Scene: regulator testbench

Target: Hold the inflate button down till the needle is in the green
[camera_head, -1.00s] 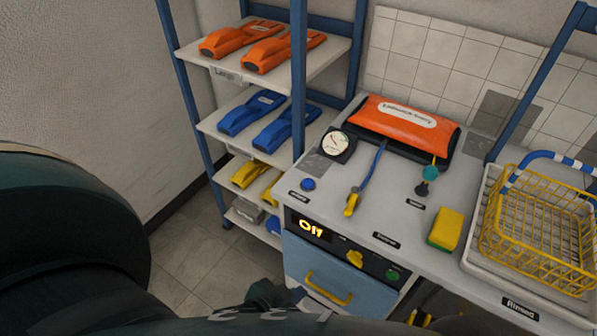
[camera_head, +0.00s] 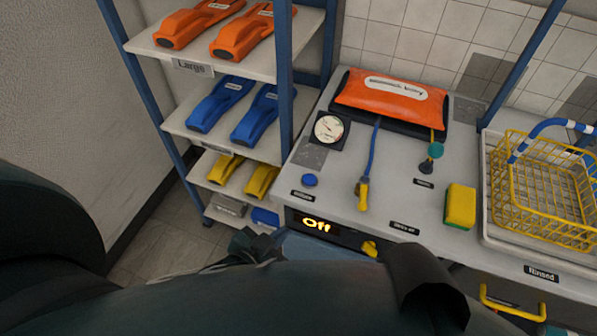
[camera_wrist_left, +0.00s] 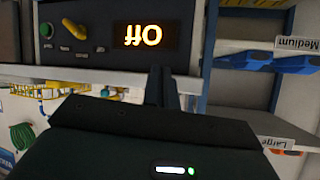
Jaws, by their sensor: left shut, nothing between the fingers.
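The blue inflate button (camera_head: 311,180) sits on the bench top near its front left corner, with a small dark label in front of it. The round gauge (camera_head: 328,130) stands behind it; its needle is too small to place against the green. A blue hose runs forward from the orange cuff (camera_head: 390,97) to a yellow end piece. My left gripper (camera_head: 255,243) is shut and empty, low in front of the bench's left corner and apart from the button. In the left wrist view its fingers (camera_wrist_left: 163,85) point toward the bench front. My right gripper is not in view.
The lit "Off" display (camera_head: 316,224) and yellow knob (camera_head: 370,249) are on the bench front. A shelf rack (camera_head: 287,90) stands close on the left. A yellow-green sponge (camera_head: 460,206) and yellow wire basket (camera_head: 545,185) are on the right. The bench around the button is clear.

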